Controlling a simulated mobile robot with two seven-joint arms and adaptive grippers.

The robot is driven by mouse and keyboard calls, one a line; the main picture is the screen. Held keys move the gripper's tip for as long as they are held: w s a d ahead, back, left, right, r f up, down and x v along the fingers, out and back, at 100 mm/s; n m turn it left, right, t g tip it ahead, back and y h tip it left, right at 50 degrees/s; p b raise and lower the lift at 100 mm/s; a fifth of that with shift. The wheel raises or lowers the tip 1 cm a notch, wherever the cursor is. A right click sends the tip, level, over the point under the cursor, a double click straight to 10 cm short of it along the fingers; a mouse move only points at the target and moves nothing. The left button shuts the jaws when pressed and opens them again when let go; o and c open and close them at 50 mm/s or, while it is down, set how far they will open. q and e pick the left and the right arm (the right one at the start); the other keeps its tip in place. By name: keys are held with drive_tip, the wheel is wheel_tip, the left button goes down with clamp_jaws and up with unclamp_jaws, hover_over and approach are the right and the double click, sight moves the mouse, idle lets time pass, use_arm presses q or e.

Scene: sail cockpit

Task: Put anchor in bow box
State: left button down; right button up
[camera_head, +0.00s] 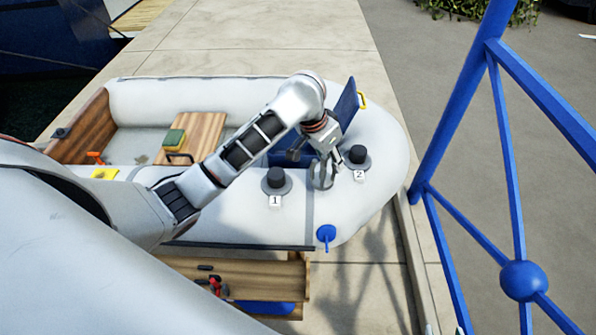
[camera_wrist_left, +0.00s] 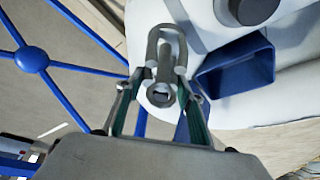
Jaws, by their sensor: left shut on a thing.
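My left gripper (camera_head: 316,158) is over the bow end of the grey inflatable boat. It is shut on a grey metal anchor (camera_wrist_left: 165,50), whose looped end shows between the fingers in the left wrist view. In the head view, a grey curved part just below the gripper appears to be the anchor (camera_head: 322,177). The blue bow box (camera_head: 281,158) is partly hidden behind my arm; its blue lid (camera_head: 346,104) stands raised. In the left wrist view the open box (camera_wrist_left: 235,66) is right of the anchor, apart from it.
Two black round fittings, marked 1 (camera_head: 276,181) and 2 (camera_head: 358,156), stand on the tube near the gripper. A wooden bench (camera_head: 204,133) is in the boat. Blue railing bars (camera_head: 455,100) rise at the right.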

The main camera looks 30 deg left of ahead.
use_arm(q)
drive_tip(key=w+a+b, duration=1.1)
drive_tip(key=w+a, duration=0.7)
drive_tip(key=w, duration=0.2)
use_arm(e)
wheel_tip(320, 180, down, 11)
drive_tip(key=s+a+g+b, duration=0.1)
drive_tip(key=s+b, duration=0.1)
use_arm(q)
drive_tip(key=shift+n, duration=0.4)
drive_tip(key=f+b, duration=0.2)
drive_tip(key=f, duration=0.8)
drive_tip(key=f+b, duration=0.2)
drive_tip(key=f, duration=0.8)
drive_tip(key=shift+s+a+b, duration=0.1)
drive_tip(key=shift+a+b, duration=0.1)
drive_tip(key=shift+b, duration=0.1)
drive_tip(key=shift+f, duration=0.2)
drive_tip(key=c, duration=1.7)
unclamp_jaws()
drive_tip(key=shift+f, duration=0.15)
drive_tip(key=o, duration=0.4)
use_arm(e)
drive_tip(key=shift+t+y, duration=0.6)
drive_tip(key=shift+y, duration=0.2)
drive_tip(key=a, duration=0.1)
drive_tip(key=w+a+r, duration=0.2)
drive_tip(key=shift+w+a+r, duration=0.1)
drive_tip(key=shift+a+r, duration=0.15)
drive_tip(key=shift+a, duration=0.15)
